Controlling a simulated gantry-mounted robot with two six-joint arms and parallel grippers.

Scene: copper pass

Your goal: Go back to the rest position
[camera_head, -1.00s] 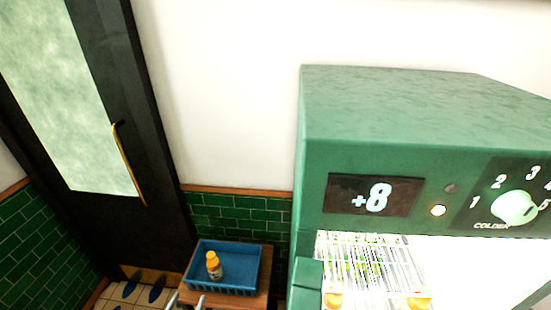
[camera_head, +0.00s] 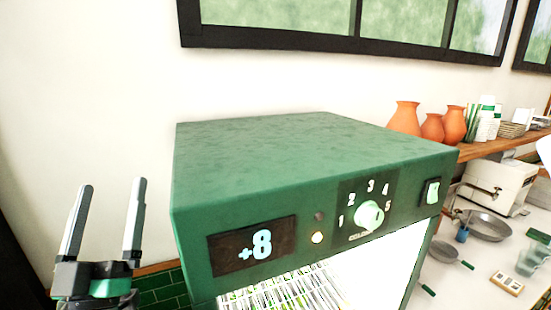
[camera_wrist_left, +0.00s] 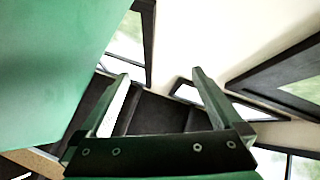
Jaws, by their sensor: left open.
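In the left wrist view the same gripper (camera_wrist_left: 165,95) is open and empty, with a large green surface close by on the left. My right gripper is not in view.
Orange vases (camera_head: 432,127) stand on a shelf at the right. Pans (camera_head: 488,226) lie on the counter below. Bare wall is behind my left gripper.

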